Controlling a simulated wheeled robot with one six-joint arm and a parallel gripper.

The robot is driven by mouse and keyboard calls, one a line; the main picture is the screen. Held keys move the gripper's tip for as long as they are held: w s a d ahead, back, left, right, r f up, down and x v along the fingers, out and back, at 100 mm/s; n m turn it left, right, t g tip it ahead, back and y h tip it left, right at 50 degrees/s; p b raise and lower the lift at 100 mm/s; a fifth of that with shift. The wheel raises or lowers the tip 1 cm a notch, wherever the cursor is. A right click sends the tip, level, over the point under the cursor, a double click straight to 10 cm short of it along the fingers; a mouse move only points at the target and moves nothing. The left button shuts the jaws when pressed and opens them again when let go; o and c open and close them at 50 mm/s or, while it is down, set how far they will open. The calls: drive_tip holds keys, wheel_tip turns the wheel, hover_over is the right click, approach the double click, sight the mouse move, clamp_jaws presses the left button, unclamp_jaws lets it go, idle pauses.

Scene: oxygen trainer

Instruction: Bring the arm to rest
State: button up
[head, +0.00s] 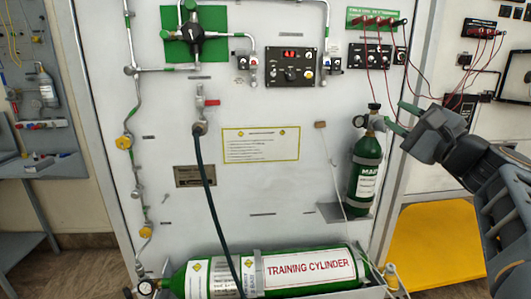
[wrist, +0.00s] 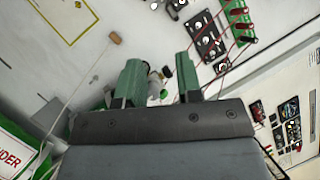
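My gripper (head: 398,117) is in front of the panel's right side, just right of the top of a small green cylinder (head: 364,175). Its two green fingers point left and stand apart. In the wrist view my gripper (wrist: 160,76) shows a clear gap between the fingers, with no object clamped in it. Part of the small cylinder's valve and gauge (wrist: 156,84) shows through that gap, beyond the fingers. I cannot tell whether a finger touches the valve. My arm reaches in from the right edge of the head view.
A large green training cylinder (head: 310,270) lies along the panel's foot. A thin pale cord hangs from a small brown block (head: 320,125) left of the small cylinder. Red leads (head: 387,60) hang above my gripper. A yellow platform (head: 435,245) lies below my arm.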

drive_tip(key=s+a+f+n+g+h+p, duration=0.2)
drive_tip(key=a+f+n+g+p, duration=0.15)
drive_tip(key=a+g+p, duration=0.35)
drive_tip(key=s+a+f+n+g+h+p, duration=0.1)
drive_tip(key=s+a+f+n+g+p, duration=0.25)
drive_tip(key=p, duration=0.55)
drive_tip(key=s+f+n+g+h+p, duration=0.2)
drive_tip(key=s+n+g+h+p, duration=0.2)
drive_tip(key=p, duration=0.7)
drive_tip(key=s+n+h, duration=0.2)
drive_tip(key=s+n, duration=0.2)
drive_tip(key=n, duration=0.1)
drive_tip(key=shift+s+a+f+g+h+p, duration=0.2)
drive_tip(key=shift+s+f+g+h+p, duration=0.15)
drive_tip(key=shift+s+f+h+p, duration=0.05)
